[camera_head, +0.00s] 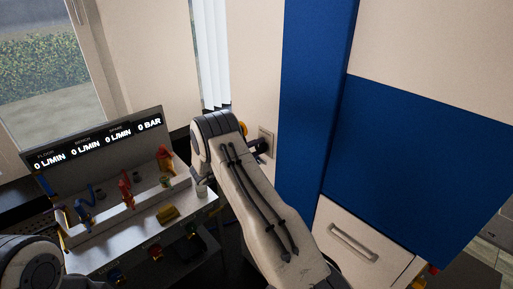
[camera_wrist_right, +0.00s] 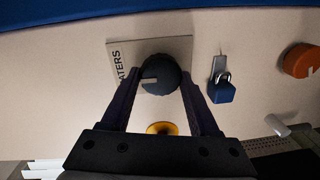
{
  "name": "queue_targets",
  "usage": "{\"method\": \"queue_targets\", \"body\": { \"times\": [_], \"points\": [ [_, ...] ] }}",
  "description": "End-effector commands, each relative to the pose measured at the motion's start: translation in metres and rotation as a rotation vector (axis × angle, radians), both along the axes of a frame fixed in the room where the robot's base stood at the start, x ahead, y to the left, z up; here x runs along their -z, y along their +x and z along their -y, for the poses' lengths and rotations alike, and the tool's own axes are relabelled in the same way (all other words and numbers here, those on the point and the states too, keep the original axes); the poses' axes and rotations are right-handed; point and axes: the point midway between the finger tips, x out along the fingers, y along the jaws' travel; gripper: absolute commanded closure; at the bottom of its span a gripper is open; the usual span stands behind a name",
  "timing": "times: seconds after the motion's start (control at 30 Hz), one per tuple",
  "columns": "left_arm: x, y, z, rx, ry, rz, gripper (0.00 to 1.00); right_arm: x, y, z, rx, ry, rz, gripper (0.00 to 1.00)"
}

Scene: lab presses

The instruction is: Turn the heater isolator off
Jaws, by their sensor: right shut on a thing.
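The heater isolator is a round black knob (camera_wrist_right: 162,74) on a pale plate (camera_wrist_right: 117,52) in the right wrist view. The plate's lettering, partly cut off, reads "ATERS". A light mark on the knob's face points to the picture's left. My right gripper (camera_wrist_right: 160,88) has one finger on each side of the knob and is shut on it. In the head view my right arm reaches to the wall plate (camera_head: 266,140) and hides most of the gripper and knob. My left arm shows at the lower left, with its gripper out of view.
A blue padlock (camera_wrist_right: 222,90) hangs right of the plate, and an orange round knob (camera_wrist_right: 300,61) sits farther right. A yellow round part (camera_wrist_right: 162,128) is below the knob. In the head view, a bench panel with flow displays (camera_head: 98,142) stands left; a blue-and-white cabinet (camera_head: 400,150) stands right.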

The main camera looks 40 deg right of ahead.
Motion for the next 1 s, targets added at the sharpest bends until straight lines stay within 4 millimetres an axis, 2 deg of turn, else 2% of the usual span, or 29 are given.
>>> {"method": "queue_targets", "body": {
  "times": [0.53,0.57,0.6,0.63,1.0],
  "points": [
    [-0.0009,-0.0001,0.0,0.0,0.0,0.0,0.5,-0.0007,0.0015,-0.0005,-0.005,-0.003,-0.026,0.94],
    [-0.0009,-0.0001,0.0,0.0,0.0,0.0,0.5,-0.0007,0.0015,-0.0005,-0.005,-0.003,-0.026,0.35],
    [-0.0009,-0.0001,0.0,0.0,0.0,0.0,0.5,-0.0007,0.0015,-0.0005,-0.005,-0.003,-0.026,0.19],
    [-0.0009,-0.0001,0.0,0.0,0.0,0.0,0.5,-0.0007,0.0014,-0.0005,-0.004,-0.003,-0.026,0.08],
    [0.0015,0.0,0.0,0.0,0.0,0.0,0.5,0.0005,0.0007,-0.0035,-0.003,-0.002,-0.024,0.08]
  ]
}}
